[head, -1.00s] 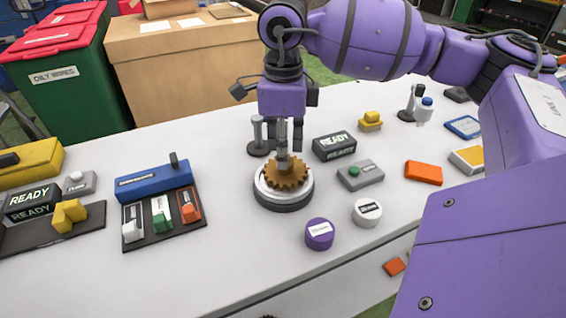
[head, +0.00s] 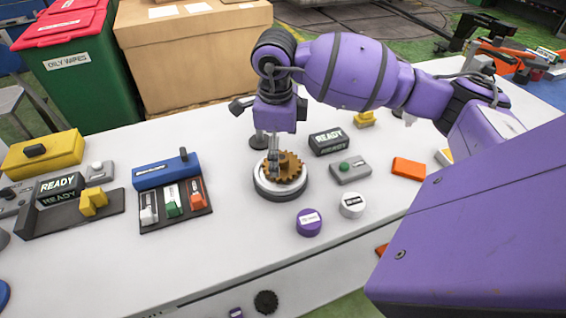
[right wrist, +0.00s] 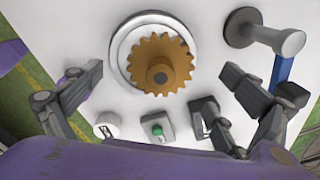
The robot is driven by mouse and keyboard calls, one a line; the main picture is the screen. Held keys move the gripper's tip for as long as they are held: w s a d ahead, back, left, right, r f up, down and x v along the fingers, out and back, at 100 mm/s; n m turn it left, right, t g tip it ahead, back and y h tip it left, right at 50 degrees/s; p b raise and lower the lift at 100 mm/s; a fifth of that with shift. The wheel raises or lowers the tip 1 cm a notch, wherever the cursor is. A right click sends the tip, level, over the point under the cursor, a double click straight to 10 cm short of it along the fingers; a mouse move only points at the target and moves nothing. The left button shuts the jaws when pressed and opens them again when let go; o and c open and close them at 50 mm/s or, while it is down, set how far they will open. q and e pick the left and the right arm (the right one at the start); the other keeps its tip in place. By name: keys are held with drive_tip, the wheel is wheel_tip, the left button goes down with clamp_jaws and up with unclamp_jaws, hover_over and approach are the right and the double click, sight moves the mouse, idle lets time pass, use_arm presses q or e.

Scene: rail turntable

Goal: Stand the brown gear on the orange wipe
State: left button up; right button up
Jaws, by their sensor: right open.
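The brown gear (head: 290,168) lies flat on the round, silver-rimmed turntable (head: 262,187). The right wrist view shows the gear (right wrist: 176,58) face-on with a darker hub, over the pale disc (right wrist: 122,45). My right gripper (head: 273,158) points down over the gear's left part in the head view. Its fingers (right wrist: 163,72) are spread wide with nothing held, and the gear shows between and beyond them. I cannot tell whether a finger touches it. A flat orange block (head: 408,168), possibly the wipe, lies to the right on the table. My left gripper is out of view.
A black READY box (head: 328,141) and a grey box with a green button (head: 350,170) stand right of the turntable. Purple (head: 309,222) and white (head: 352,205) round pieces lie in front. A dark post (head: 258,140) stands behind. The blue-backed switch panel (head: 160,171) is left.

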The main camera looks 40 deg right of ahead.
sight(280, 157)
drive_tip(key=f, duration=0.4)
drive_tip(key=shift+w+d+f, duration=0.1)
drive_tip(key=shift+d, duration=0.2)
drive_tip(key=shift+c, duration=0.5)
drive_tip(key=c, duration=1.7)
